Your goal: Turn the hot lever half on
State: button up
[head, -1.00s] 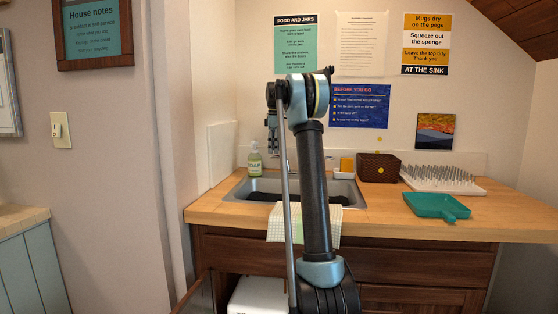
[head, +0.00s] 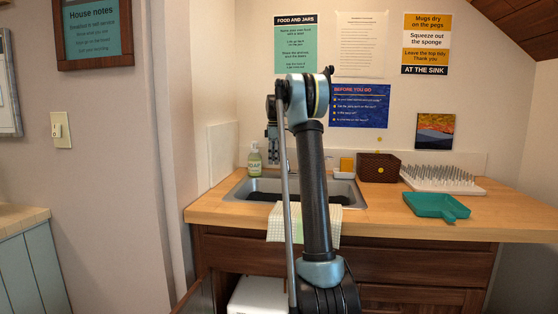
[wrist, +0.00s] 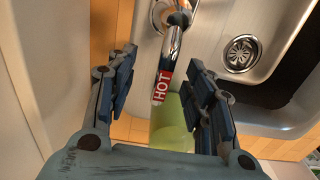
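The hot lever (wrist: 163,84) shows in the wrist view as a metal bar with a red HOT label at its end. It reaches down from the chrome tap (wrist: 172,16). My gripper (wrist: 158,62) is open, with one finger on each side of the lever and visible gaps between. In the head view my gripper (head: 272,152) points down over the back left of the sink (head: 236,190). The tap is mostly hidden there behind my arm, so the lever cannot be made out.
A green soap bottle (head: 255,162) stands behind the sink; its translucent green body (wrist: 172,128) shows below the lever in the wrist view. A checked towel (head: 277,224) hangs at the front.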

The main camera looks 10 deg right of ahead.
grip_shut()
jog(key=s+n, duration=0.1)
jog(key=n, duration=0.1)
jog(key=s+n, duration=0.1)
jog(key=n, duration=0.1)
jog(key=shift+s+n, duration=0.15)
jog(key=shift+n, duration=0.15)
jog(key=shift+s+n, duration=0.6)
jog(key=shift+n, duration=0.7)
jog(key=shift+s+d+n, duration=0.15)
jog(key=shift+s+n, duration=0.3)
jog(key=shift+n, duration=0.45)
jog(key=o, duration=0.8)
grip_release()
jog(key=shift+c, duration=0.2)
